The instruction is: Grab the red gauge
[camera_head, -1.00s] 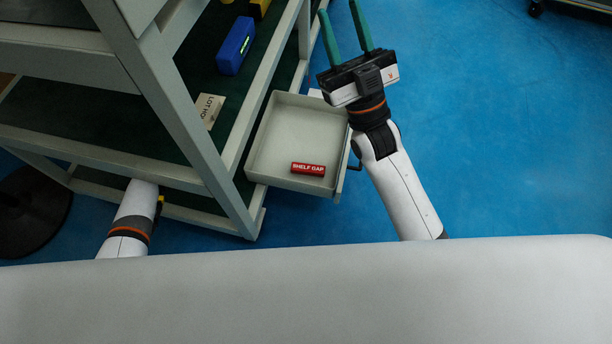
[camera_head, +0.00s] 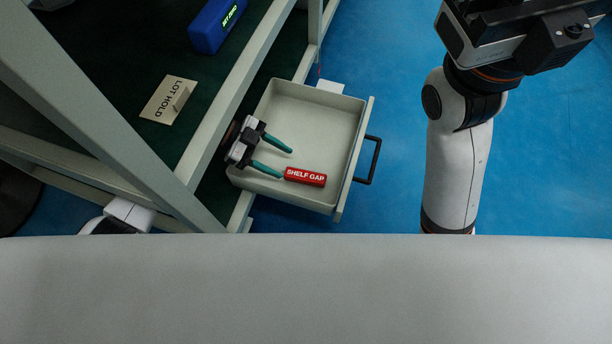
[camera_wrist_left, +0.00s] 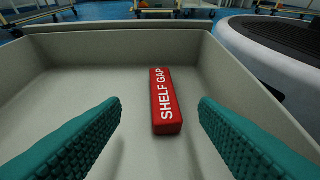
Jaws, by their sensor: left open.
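The red gauge (camera_head: 305,177), a small bar marked SHELF GAP, lies in the open drawer (camera_head: 362,117) near its front corner. My left gripper (camera_head: 286,163) is open and empty, reaching into the drawer from the rack side. In the head view its lower fingertip is at the gauge's left end. In the left wrist view the red gauge (camera_wrist_left: 165,100) lies between and beyond the two green fingers (camera_wrist_left: 160,105), lengthwise to the view, with gaps on both sides. My right gripper's body (camera_head: 520,45) is at the upper right; its fingers are out of frame.
The grey rack (camera_head: 190,155) stands left of the drawer. Its shelf holds a blue block (camera_head: 215,25) and a LOT HOLD card (camera_head: 168,99). The drawer has a black handle (camera_head: 373,160) on its right side. Blue floor is clear between drawer and right arm.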

